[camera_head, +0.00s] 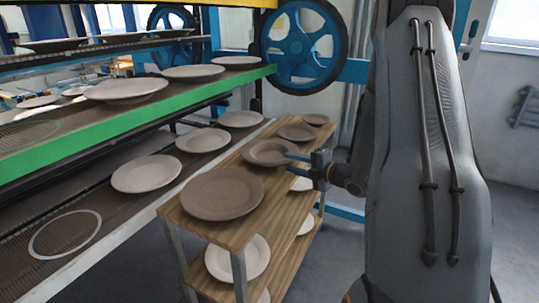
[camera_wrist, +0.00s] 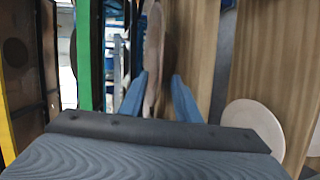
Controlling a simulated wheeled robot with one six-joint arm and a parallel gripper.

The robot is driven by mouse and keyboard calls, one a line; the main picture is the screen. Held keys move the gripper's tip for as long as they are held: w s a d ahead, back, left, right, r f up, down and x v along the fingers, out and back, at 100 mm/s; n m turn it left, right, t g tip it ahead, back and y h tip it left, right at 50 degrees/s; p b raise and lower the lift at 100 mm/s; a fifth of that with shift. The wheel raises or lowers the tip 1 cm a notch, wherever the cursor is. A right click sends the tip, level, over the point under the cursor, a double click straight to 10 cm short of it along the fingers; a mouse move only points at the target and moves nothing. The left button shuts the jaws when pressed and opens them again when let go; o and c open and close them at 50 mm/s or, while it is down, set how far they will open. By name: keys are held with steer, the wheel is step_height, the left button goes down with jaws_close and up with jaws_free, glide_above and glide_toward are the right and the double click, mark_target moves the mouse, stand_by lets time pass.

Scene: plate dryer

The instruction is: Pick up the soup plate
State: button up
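Several brown plates stand in a row on the top board of a wooden cart in the head view. The second from the front, a mid-sized dished plate, I take to be the soup plate (camera_head: 268,152). My gripper (camera_head: 287,158) is at its right rim, with its fingers pointing left. In the wrist view the plate (camera_wrist: 153,50) shows edge-on, and its rim reaches between the two blue fingers of my open gripper (camera_wrist: 159,75). There is a gap on the right finger's side; contact with the left finger is unclear.
A large brown plate (camera_head: 222,195) lies in front, and smaller ones (camera_head: 298,132) (camera_head: 316,119) behind. Pale plates (camera_head: 246,257) are on the cart's lower shelf. The dryer's green-edged shelf (camera_head: 130,122) with pale plates runs along the left.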

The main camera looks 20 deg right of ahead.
steer(key=shift+x, duration=0.9)
jaws_close()
steer(key=shift+r, duration=0.15)
stand_by(0.6)
